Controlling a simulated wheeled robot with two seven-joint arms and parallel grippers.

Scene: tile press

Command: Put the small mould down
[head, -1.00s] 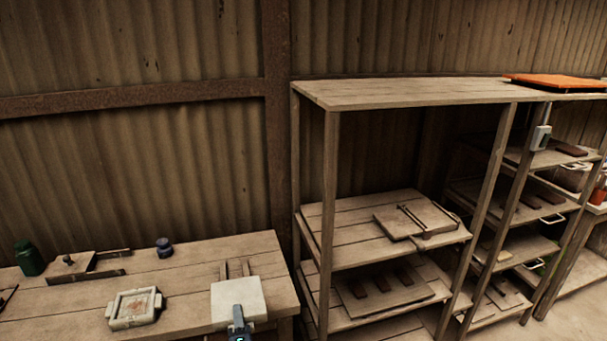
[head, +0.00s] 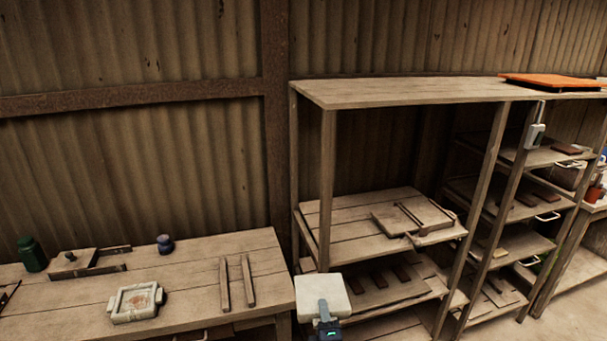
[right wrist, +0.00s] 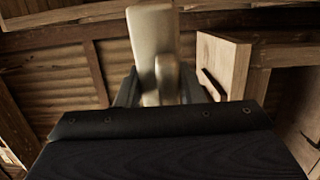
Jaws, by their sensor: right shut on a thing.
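My right gripper (head: 325,318) is at the bottom middle of the head view, shut on a pale, square, slab-like piece, the small mould (head: 321,291). In that view the mould appears just off the table's right end, in front of the lower shelves. In the right wrist view the mould (right wrist: 152,40) stands up between the two fingers (right wrist: 158,92), with a pale handle-like part gripped between them. Its far face is hidden. My left gripper is not in view.
The wooden table (head: 190,290) holds a pale framed mould with side lugs (head: 136,303), two wooden strips (head: 236,283), a green jar (head: 32,254) and a dark blue jar (head: 165,245). Table is bare between frame and strips. A wooden shelf unit (head: 328,190) stands right.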

